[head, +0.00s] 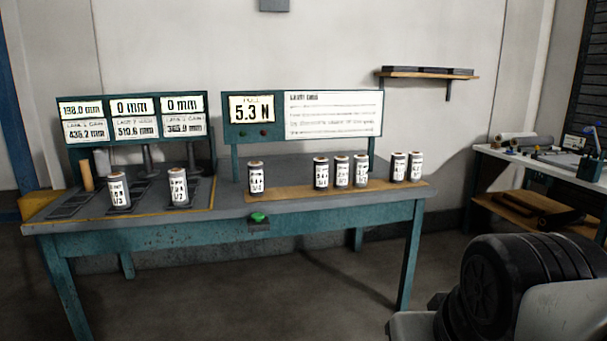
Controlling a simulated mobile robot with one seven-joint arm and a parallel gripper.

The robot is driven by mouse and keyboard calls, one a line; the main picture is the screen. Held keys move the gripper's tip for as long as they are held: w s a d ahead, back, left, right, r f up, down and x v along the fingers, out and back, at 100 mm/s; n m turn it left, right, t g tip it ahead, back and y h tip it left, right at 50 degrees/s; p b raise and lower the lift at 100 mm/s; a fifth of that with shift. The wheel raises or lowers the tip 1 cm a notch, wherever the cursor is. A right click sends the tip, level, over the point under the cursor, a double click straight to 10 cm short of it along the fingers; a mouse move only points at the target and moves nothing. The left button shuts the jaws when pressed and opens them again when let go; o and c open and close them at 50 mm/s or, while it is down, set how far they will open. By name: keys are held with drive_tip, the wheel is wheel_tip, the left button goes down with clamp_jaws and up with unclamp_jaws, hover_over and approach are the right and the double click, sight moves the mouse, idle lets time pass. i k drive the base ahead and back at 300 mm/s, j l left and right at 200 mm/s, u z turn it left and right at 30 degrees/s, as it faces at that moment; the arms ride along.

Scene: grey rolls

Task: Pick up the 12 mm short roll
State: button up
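Several short upright rolls with dark bodies, white labels and brownish tops stand on the teal-framed bench (240,205) in the head view. Two stand on the left station, a left one (118,190) and a right one (178,187). One roll (256,178) stands alone near the middle. To its right are a group of three, with a left (321,173), middle (341,171) and right roll (361,170), then a close pair (399,167) (415,166). The labels are too small to tell which is the 12 mm roll. My gripper is not in view.
A left display (132,118) shows mm readings, and a right panel (303,116) reads 5.3 N. A green button (258,217) sits on the bench's front edge. A tan cylinder (86,176) stands at the left. A side table (540,165) stands right.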

sight(120, 196)
drive_tip(key=u, duration=1.4)
